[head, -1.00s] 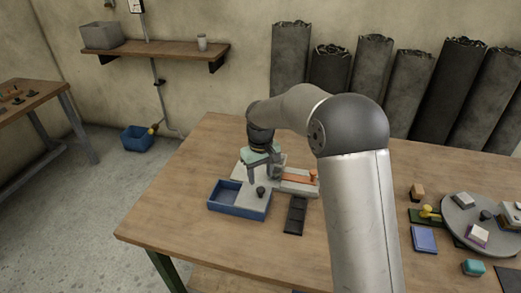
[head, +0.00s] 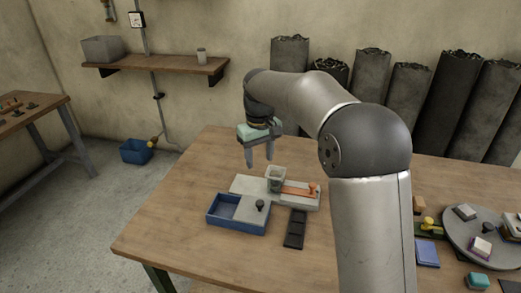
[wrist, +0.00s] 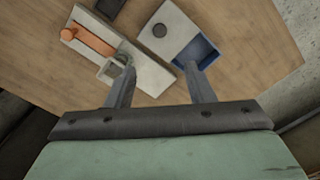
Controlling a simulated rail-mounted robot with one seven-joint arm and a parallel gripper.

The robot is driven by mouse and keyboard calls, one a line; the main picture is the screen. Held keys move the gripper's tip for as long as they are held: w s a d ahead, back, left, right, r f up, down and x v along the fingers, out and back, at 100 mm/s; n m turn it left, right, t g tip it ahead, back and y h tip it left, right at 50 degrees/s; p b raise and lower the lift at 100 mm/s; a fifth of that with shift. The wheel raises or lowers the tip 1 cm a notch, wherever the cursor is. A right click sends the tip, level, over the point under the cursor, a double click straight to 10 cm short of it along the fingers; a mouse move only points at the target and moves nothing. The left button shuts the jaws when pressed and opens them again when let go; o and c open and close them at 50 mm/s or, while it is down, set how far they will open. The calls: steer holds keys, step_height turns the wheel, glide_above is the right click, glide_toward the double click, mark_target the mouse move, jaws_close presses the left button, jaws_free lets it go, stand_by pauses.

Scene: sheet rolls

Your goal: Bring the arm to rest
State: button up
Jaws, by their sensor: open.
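My gripper (head: 259,162) hangs above the back left part of the table, its two fingers apart and empty. In the wrist view the open fingers (wrist: 162,85) stand over the workpieces. Below it on the table is a grey base plate (head: 250,188) with an orange bar (head: 297,191) and a small grey-green square cup (head: 275,173). A blue tray (head: 223,208) with a grey lid and a dark knob (head: 260,205) sits in front of the plate. The fingers touch none of these.
A black slotted strip (head: 295,229) lies right of the tray. A round grey turntable (head: 460,240) with several blocks is at the right. Tall dark rolls (head: 373,80) lean on the wall behind. The left of the table (head: 175,210) is clear.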

steer(key=s+d+m, duration=0.3)
steer(key=s+d, duration=0.9)
steer(key=s, duration=0.4)
steer(key=s+d+f+m, duration=0.1)
steer(key=s+d+f, duration=0.1)
steer(key=s, duration=0.6)
steer(key=s+d+f+m, duration=0.2)
steer(key=s+d+f, duration=0.1)
steer(key=s, duration=0.5)
steer(key=shift+s+d+f+m, duration=0.2)
steer(key=shift+d+f+m, duration=0.1)
steer(key=shift+d, duration=0.3)
